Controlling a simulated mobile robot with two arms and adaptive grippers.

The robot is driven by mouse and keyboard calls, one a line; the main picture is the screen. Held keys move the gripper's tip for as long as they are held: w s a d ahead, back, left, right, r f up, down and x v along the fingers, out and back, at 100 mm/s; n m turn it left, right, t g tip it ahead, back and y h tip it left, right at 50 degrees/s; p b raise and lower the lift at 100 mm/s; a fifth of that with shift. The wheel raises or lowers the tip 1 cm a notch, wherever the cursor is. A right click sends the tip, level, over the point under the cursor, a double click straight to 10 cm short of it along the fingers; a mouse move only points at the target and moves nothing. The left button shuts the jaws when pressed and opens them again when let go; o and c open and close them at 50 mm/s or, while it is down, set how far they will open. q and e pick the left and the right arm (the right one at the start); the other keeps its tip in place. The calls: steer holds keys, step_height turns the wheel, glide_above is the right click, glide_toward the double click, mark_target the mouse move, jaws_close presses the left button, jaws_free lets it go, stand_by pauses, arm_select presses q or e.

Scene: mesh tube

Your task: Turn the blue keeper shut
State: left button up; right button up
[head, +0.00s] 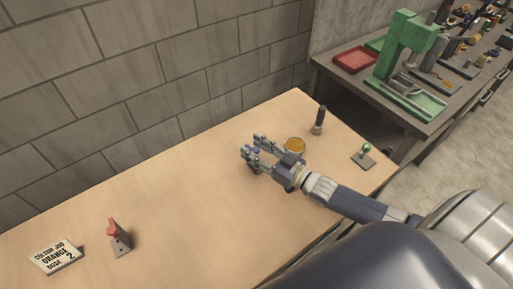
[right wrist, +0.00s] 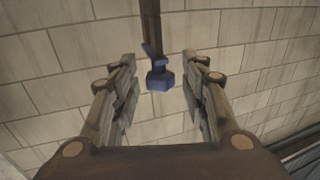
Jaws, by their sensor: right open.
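The blue keeper (right wrist: 159,76) shows in the right wrist view as a small blue knob on a dark bar. It lies between the two fingers of my right gripper (right wrist: 158,62), with visible gaps on both sides. In the head view my right gripper (head: 253,147) is open over the far part of the table, reaching in from the right. Its fingers hide most of the blue keeper's stand there. I cannot tell from these views how far the keeper is turned. My left gripper is out of view.
An orange-filled cup (head: 295,146) stands close beside my right gripper. A dark upright tool (head: 319,119) and a green-topped piece on a plate (head: 365,155) stand farther right. A red keeper (head: 115,236) and a sign (head: 56,257) are at left. The table's middle (head: 185,190) is clear.

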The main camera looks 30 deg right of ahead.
steer(key=shift+s, duration=0.1)
steer(key=v, duration=1.2)
stand_by(0.4)
